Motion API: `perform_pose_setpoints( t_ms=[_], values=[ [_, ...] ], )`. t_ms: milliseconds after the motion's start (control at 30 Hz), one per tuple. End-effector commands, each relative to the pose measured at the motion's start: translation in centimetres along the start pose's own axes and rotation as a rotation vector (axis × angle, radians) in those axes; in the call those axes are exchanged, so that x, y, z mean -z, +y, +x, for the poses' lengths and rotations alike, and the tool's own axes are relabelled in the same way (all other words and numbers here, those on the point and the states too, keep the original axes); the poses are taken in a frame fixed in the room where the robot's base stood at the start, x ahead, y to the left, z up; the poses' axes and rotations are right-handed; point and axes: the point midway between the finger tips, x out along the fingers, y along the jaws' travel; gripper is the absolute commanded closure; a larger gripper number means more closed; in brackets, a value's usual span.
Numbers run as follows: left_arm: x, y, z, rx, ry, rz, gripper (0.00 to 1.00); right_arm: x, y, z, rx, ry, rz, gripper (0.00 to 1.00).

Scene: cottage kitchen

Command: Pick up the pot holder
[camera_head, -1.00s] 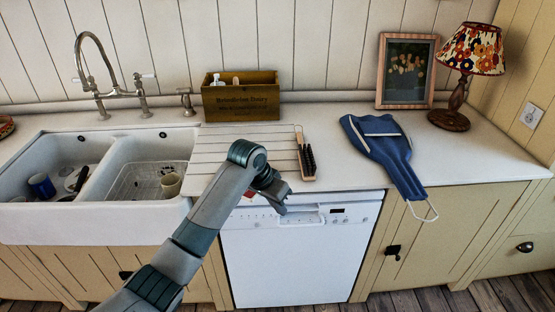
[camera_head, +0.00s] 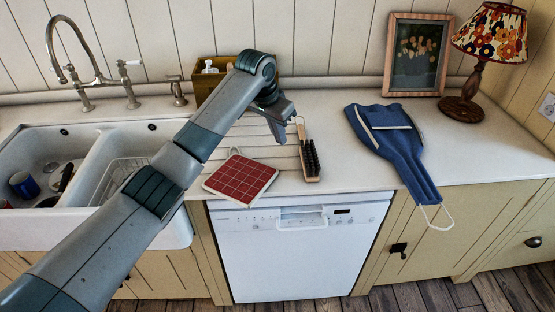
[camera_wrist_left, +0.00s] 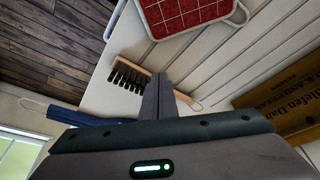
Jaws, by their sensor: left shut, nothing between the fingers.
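The pot holder (camera_head: 240,180) is a red checked square with a pale border and a hanging loop. It lies flat on the grooved drainboard above the white dishwasher, near the counter's front edge. It also shows at the top of the left wrist view (camera_wrist_left: 186,12), partly cut off. My left gripper (camera_head: 283,140) is above the drainboard, behind and to the right of the pot holder and apart from it. In the left wrist view its fingers (camera_wrist_left: 160,80) are together and empty. My right gripper is in neither view.
A wooden brush (camera_head: 308,155) lies right of the pot holder, close to my left gripper. A blue cloth item (camera_head: 395,140) hangs over the counter edge. A wooden box (camera_head: 208,82) stands behind my arm. A lamp (camera_head: 480,60) and picture frame (camera_head: 417,55) stand back right.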

Motion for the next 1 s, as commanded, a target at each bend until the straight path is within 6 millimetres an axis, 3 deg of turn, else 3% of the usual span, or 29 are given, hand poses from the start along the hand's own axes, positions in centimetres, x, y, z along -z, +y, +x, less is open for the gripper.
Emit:
perform_pose_setpoints(
  t_ms=[367, 800, 1000],
  values=[
    [0.0, 0.0, 1.1, 0.000, -0.001, -0.001, 1.00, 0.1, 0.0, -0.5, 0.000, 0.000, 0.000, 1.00],
    [0.0, 0.0, 7.2, 0.000, -0.001, -0.001, 1.00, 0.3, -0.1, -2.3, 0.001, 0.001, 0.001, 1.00],
    [0.1, 0.0, 9.1, -0.001, 0.000, -0.001, 1.00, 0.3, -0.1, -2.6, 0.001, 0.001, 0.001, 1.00]
  ],
)
